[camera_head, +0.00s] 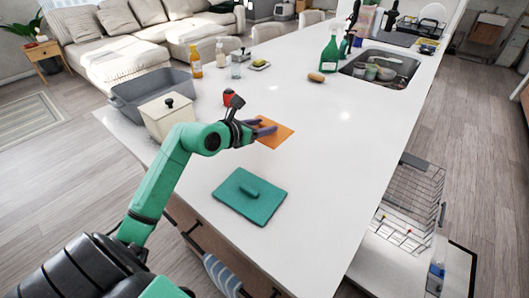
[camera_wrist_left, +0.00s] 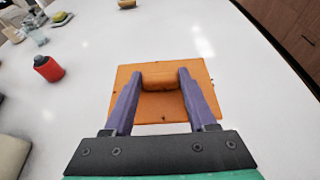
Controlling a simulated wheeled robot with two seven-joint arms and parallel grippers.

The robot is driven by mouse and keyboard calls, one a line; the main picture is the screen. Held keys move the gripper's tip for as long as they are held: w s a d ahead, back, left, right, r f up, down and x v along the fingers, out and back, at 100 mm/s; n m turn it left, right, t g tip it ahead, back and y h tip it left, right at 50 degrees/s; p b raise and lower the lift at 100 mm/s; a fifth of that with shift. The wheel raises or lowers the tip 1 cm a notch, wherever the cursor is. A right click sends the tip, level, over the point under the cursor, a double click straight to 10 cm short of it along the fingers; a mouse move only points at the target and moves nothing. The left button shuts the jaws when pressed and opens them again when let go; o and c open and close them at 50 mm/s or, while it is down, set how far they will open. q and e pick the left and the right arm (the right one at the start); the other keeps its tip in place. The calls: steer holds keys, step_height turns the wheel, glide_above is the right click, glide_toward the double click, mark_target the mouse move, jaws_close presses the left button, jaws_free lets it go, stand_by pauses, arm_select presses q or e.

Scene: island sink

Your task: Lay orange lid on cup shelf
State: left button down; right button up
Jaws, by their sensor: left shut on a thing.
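The orange lid (camera_head: 276,134) is a flat square plate with a raised handle block, seen over the white island top. My left gripper (camera_head: 262,129) is shut on that handle. In the left wrist view, the purple fingers (camera_wrist_left: 159,82) sit on either side of the handle and the lid's plate (camera_wrist_left: 204,100) spreads around them. I cannot tell whether the lid touches the counter. No shelf with cups on it is clearly visible; a wire rack (camera_head: 412,190) is pulled out low at the island's right side. My right gripper is out of view.
A teal lid (camera_head: 235,205) lies near the front of the counter (camera_head: 330,150). A cream canister (camera_head: 160,118), grey basin (camera_head: 128,99) and red bottle (camera_head: 230,97) stand left. A green spray bottle (camera_head: 330,55) and sink (camera_head: 365,72) are farther back. The counter's right middle is clear.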

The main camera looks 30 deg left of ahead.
arm_select(q)
glide_above(264, 160)
step_height(264, 160, down, 6)
steer(key=shift+d+r, duration=0.1)
steer(key=shift+r, duration=0.1)
step_height(264, 160, down, 5)
steer(key=shift+r, duration=0.2)
steer(key=shift+s+f, duration=0.1)
steer(key=shift+f, duration=0.35)
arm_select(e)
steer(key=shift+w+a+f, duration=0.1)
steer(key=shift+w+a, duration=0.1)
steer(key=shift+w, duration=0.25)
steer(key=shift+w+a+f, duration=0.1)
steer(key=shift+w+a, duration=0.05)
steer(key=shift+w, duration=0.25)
arm_select(q)
steer(key=c, duration=0.6)
jaws_free()
steer(key=shift+b, duration=0.3)
steer(key=o, duration=0.4)
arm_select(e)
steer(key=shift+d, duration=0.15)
